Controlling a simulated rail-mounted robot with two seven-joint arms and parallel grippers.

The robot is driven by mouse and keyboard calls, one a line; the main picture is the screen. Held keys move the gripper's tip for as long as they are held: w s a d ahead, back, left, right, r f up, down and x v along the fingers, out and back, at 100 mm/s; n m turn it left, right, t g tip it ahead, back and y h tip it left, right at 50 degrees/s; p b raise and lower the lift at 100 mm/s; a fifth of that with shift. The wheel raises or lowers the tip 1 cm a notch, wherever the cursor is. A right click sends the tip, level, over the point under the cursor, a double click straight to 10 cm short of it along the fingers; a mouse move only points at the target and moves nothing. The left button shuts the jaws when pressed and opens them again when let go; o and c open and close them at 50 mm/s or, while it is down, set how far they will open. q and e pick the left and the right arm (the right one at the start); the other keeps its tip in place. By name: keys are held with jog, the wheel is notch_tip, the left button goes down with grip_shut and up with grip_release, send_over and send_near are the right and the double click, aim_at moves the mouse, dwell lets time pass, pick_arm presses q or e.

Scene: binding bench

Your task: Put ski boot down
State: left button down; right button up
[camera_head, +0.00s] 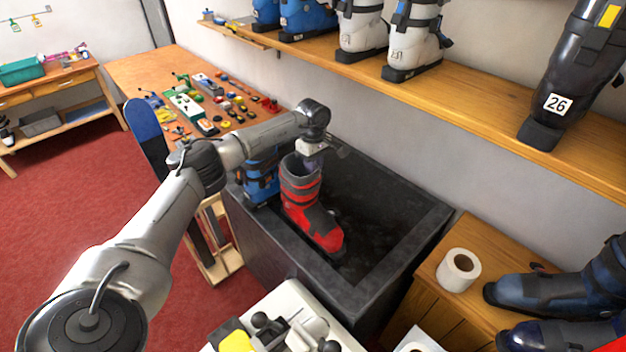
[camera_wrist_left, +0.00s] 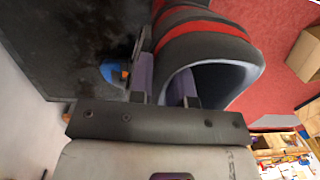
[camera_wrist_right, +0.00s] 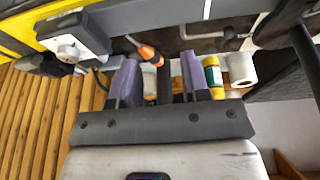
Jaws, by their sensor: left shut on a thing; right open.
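A red and black ski boot (camera_head: 314,220) is upright at the near left part of a dark open bin (camera_head: 416,240), toe toward the front right. I cannot tell whether its sole rests on anything. My left gripper (camera_head: 312,160) is at the top of its cuff. In the left wrist view the fingers (camera_wrist_left: 164,85) are shut on the boot's cuff rim (camera_wrist_left: 205,48), one finger inside the opening. My right gripper (camera_wrist_right: 160,82) shows only in the right wrist view, open, with nothing clearly held between its fingers.
A blue boot (camera_head: 261,182) stands close beside the red one, at the bin's left. A wall shelf (camera_head: 450,93) carries several boots. A wooden cabinet (camera_head: 440,268) at right holds a paper roll (camera_head: 459,270) and dark boots. A workbench (camera_head: 150,72) with tools lies behind.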

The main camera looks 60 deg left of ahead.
pick_arm(q)
jog(key=shift+a, duration=0.2)
pick_arm(e)
jog(key=shift+f, duration=0.15)
notch_tip(320, 180, down, 3)
jog(key=b, duration=0.3)
pick_arm(q)
notch_tip(320, 180, down, 4)
jog(key=shift+f, duration=0.1)
jog(key=c, duration=1.5)
grip_release()
jog(key=shift+f, duration=0.15)
jog(key=o, duration=0.4)
